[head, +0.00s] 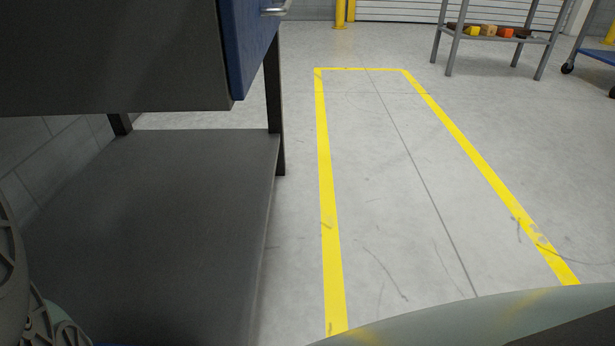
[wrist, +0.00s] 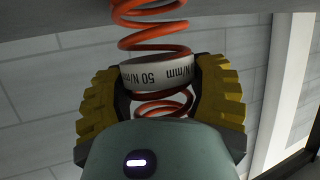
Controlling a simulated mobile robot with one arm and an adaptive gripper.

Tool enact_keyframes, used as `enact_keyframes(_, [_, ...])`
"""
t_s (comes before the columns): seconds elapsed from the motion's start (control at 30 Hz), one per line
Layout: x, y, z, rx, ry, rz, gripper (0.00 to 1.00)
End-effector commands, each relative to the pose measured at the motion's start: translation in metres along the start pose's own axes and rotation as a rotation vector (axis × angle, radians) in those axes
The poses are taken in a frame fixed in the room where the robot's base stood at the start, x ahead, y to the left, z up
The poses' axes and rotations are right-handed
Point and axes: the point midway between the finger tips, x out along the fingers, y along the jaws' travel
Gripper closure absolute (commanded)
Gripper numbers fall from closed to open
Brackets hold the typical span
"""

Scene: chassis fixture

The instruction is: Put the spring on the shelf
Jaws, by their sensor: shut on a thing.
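In the wrist view, an orange coil spring (wrist: 152,42) with a white band marked "50 N/mm" stands between the yellow ridged fingers of my gripper (wrist: 158,80). The fingers are shut on the spring around its banded middle. Its far end runs out of the top of the picture. In the head view, a grey metal shelf rack (head: 500,37) stands at the far right, with several small items on its visible level. The spring and the gripper fingers do not show in the head view.
A dark workbench with a lower shelf (head: 170,200) and a blue drawer front (head: 248,40) stands close on the left. Yellow floor lines (head: 328,200) border clear grey floor ahead. A blue cart (head: 598,56) is at the far right and a yellow post (head: 340,14) at the back.

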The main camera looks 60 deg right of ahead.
Motion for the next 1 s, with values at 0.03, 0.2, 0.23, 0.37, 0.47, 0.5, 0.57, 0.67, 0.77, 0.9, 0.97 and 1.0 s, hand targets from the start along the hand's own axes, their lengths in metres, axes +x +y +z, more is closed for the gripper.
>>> enact_keyframes(0.03, [0.0,0.001,0.0,0.0,0.004,0.003,0.82])
enact_keyframes(0.2, [0.001,0.001,0.002,-0.001,0.001,0.002,0.29])
enact_keyframes(0.23, [0.001,0.001,0.002,-0.001,0.001,0.001,0.26])
enact_keyframes(0.37, [0.001,0.0,0.002,-0.001,0.001,0.0,0.12])
enact_keyframes(0.47, [0.001,0.0,0.002,-0.001,0.001,-0.001,0.02])
enact_keyframes(0.5, [0.001,-0.001,0.002,-0.001,0.001,-0.001,0.01])
enact_keyframes(0.57, [0.001,-0.001,0.002,-0.001,0.001,-0.001,0.01])
enact_keyframes(0.67, [0.001,-0.001,0.002,-0.001,0.001,-0.001,0.01])
enact_keyframes(0.77, [0.001,-0.001,0.0,-0.001,0.001,-0.002,0.01])
enact_keyframes(0.9, [-0.005,0.001,-0.001,-0.001,0.001,0.003,0.01])
enact_keyframes(0.97, [-0.011,0.002,-0.001,-0.001,0.002,0.005,0.01])
enact_keyframes(1.0, [-0.015,0.001,-0.001,0.0,0.002,0.003,0.01])
